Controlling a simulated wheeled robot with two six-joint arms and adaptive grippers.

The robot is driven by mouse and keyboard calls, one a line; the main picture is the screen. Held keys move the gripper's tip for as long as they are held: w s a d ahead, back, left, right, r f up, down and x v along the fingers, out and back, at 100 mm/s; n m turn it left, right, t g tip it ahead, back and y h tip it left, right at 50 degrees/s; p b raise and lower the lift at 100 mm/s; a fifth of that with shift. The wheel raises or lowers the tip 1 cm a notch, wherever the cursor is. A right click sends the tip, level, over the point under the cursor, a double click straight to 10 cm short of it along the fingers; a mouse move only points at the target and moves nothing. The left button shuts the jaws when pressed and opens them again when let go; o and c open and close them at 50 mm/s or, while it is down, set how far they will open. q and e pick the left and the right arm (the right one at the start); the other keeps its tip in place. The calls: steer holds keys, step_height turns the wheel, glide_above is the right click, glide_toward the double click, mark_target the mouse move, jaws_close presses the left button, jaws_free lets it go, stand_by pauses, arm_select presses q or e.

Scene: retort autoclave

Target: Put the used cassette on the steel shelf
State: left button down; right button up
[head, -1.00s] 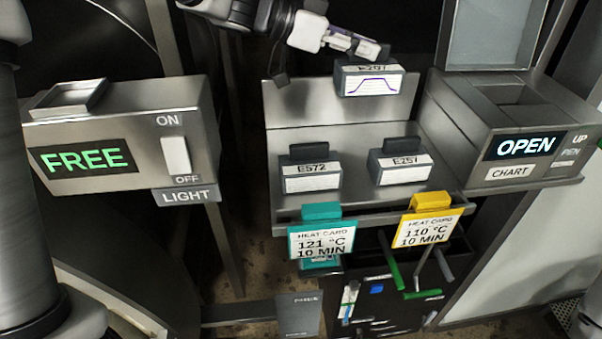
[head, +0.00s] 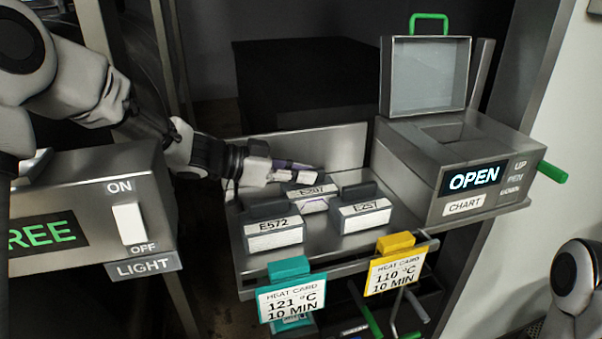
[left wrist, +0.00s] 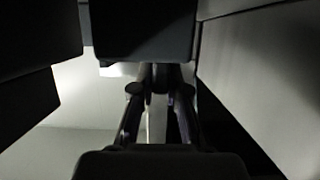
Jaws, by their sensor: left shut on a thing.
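The cassette labelled E207 (head: 313,204) is a grey block with a white label. It is at the steel shelf (head: 403,213), behind the two other cassettes. Whether its base touches the shelf is hidden by them. My left gripper (head: 302,177) is shut on the top of E207, reaching in from the left. In the left wrist view the gripper fingers (left wrist: 158,105) point toward a dark block that I cannot identify surely. My right gripper is not in view.
Cassettes E572 (head: 273,236) and E257 (head: 362,216) stand at the shelf's front. Teal (head: 291,300) and yellow (head: 396,271) heat cards hang on the front edge. The chart box (head: 450,160), its lid up, reads OPEN at right. A light-switch box (head: 90,210) is at left.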

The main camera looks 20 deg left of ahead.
arm_select(q)
steer(key=c, duration=1.2)
jaws_free()
steer(key=shift+s, duration=0.2)
steer(key=shift+w, duration=0.1)
steer(key=v, duration=1.2)
steer(key=shift+r+p, duration=0.1)
steer(key=shift+p, duration=0.2)
